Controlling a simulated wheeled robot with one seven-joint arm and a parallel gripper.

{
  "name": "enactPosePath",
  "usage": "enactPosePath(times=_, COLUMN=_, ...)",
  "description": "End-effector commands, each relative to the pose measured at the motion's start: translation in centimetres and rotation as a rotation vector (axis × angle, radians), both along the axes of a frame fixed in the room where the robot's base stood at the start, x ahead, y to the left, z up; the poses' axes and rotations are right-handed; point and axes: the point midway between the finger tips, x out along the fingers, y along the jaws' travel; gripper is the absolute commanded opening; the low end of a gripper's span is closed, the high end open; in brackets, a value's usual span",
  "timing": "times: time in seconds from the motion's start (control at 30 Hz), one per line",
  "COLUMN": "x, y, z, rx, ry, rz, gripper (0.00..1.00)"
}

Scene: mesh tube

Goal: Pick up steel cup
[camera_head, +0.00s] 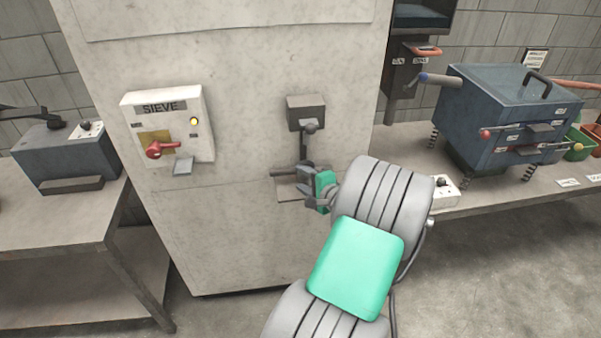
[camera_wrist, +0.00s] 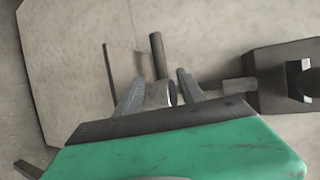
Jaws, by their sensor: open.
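My gripper (camera_head: 305,186) is in front of the pale cabinet, below a dark bracket. In the head view the cup is not clearly seen, as the gripper and arm cover that spot.
A dark bracket (camera_head: 306,112) with a downward rod and a small shelf (camera_head: 288,190) is fixed to the cabinet (camera_head: 240,235). A SIEVE switch box (camera_head: 168,130) is to the left. A blue machine (camera_head: 505,115) stands on the right bench; a grey bench (camera_head: 60,220) stands left.

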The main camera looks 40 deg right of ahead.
Motion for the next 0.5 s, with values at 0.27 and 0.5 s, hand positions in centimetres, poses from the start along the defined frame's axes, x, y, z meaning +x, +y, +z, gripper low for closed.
enactPosePath(times=0.27, x=2.8, y=-1.0, z=-0.7, rx=0.018, ry=-0.023, rz=-0.021, gripper=0.46)
enactPosePath(times=0.5, x=6.6, y=-1.6, z=-2.0, rx=0.016, ry=-0.022, rz=-0.020, gripper=0.46)
